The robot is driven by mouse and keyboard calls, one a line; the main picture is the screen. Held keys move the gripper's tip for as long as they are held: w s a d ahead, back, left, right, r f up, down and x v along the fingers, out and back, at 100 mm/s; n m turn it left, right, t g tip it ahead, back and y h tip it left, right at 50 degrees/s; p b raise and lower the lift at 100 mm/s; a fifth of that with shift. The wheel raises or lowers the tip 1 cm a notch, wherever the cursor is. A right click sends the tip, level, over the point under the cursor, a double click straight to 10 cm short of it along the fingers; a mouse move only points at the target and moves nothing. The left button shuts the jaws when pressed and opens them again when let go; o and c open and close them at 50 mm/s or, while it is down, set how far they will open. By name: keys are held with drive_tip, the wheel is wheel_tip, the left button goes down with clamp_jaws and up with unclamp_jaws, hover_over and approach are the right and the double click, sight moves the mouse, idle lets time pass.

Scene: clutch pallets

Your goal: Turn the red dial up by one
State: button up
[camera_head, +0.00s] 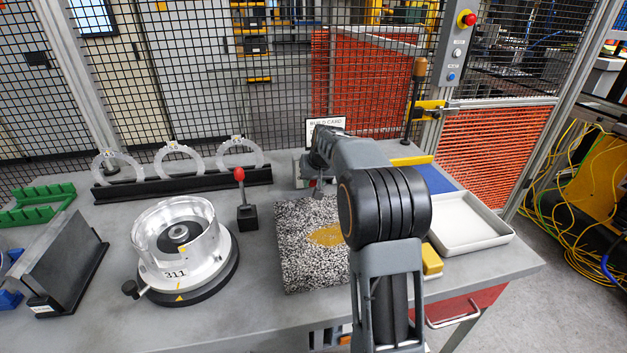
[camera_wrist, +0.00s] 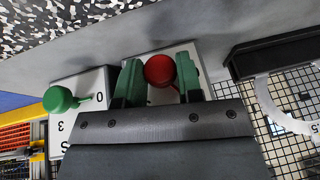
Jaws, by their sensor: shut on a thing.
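The red dial (camera_wrist: 159,69) is a round knob on a pale panel in the wrist view. My gripper (camera_wrist: 159,80) has its two green fingers closed on either side of the red dial, one at its left and one at its right. The fingers and the gripper body cover much of the panel, so the red dial's scale and setting cannot be read. A green dial (camera_wrist: 58,99) sits on a similar panel to the left, with a 0 and a 3 visible. In the head view my arm hides the red dial.
A build card (camera_head: 326,123) stands behind my wrist. A speckled slab (camera_head: 300,270) lies in front of it. A red-knobbed post (camera_head: 247,215), a round metal fixture (camera_head: 190,270) and a black ring rack (camera_head: 190,184) stand to the left. A white tray (camera_head: 470,240) lies to the right.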

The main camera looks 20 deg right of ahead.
drive_tip(key=y, duration=0.1)
drive_tip(key=y+b, duration=0.1)
drive_tip(key=t+y+b, duration=0.1)
drive_tip(key=shift+d+f+m+y, duration=0.25)
drive_tip(key=shift+d+m+y, duration=0.05)
drive_tip(key=shift+m+y, duration=0.1)
drive_tip(key=shift+m+t+y+b, duration=0.35)
drive_tip(key=shift+y+b, duration=0.55)
drive_tip(key=shift+y, duration=0.4)
drive_tip(key=shift+r, duration=0.1)
drive_tip(key=o, duration=0.9)
drive_tip(key=v, duration=1.4)
drive_tip(key=shift+d+f+p, duration=0.15)
drive_tip(key=shift+f+p, duration=0.05)
drive_tip(key=shift+p, duration=0.25)
